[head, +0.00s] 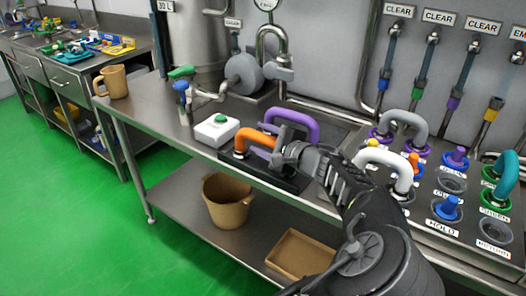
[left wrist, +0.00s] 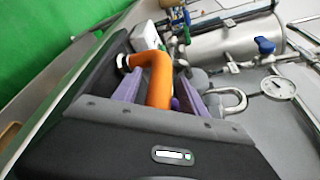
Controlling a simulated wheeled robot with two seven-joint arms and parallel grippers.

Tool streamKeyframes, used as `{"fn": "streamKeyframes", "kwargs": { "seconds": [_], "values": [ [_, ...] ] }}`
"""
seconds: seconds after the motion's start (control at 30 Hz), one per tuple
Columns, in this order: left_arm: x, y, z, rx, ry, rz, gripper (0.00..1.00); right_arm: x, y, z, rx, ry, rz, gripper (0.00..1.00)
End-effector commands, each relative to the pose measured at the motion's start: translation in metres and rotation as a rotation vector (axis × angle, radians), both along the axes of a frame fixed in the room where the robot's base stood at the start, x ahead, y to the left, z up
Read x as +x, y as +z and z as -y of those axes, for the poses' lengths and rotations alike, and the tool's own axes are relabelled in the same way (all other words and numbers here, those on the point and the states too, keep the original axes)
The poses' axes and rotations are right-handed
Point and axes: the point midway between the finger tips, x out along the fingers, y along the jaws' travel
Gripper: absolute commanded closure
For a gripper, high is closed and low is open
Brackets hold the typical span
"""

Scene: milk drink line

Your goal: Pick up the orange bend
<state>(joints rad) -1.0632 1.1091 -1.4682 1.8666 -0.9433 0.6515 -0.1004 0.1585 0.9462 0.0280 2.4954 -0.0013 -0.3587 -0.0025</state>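The orange bend (head: 258,138) stands upright on a dark mat (head: 233,160) on the steel counter, with a pale ring at its visible foot. My left gripper (head: 282,146) is at the bend's right side. In the left wrist view, the orange bend (left wrist: 158,75) lies between the two purple fingers of my left gripper (left wrist: 160,92). Gaps show on both sides of it, so the fingers look open around it. The bend's other end is hidden by the gripper. My right gripper is not in view.
A purple bend (head: 298,120) stands just behind the orange one. A white box with a green button (head: 216,131) is close on the left. A panel of ports with grey, white and teal bends (head: 507,178) is on the right. A brown bucket (head: 228,203) stands below.

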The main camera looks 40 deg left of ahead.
Motion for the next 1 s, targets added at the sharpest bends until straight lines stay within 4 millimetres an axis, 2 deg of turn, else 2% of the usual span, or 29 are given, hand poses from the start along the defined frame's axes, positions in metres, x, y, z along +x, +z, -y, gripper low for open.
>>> {"fn": "streamKeyframes", "kwargs": {
  "seconds": [0.07, 0.6, 1.0],
  "values": [
    [0.0000, 0.0000, 0.0000, 0.000, 0.000, 0.000, 0.57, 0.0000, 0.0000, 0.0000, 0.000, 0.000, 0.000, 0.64],
    [-0.0001, -0.0001, 0.0000, 0.000, 0.000, 0.000, 1.00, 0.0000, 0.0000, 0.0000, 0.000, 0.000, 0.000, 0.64],
    [-0.0002, -0.0002, 0.0000, 0.000, 0.000, 0.000, 1.00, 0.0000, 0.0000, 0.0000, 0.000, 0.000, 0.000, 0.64]
  ]
}}
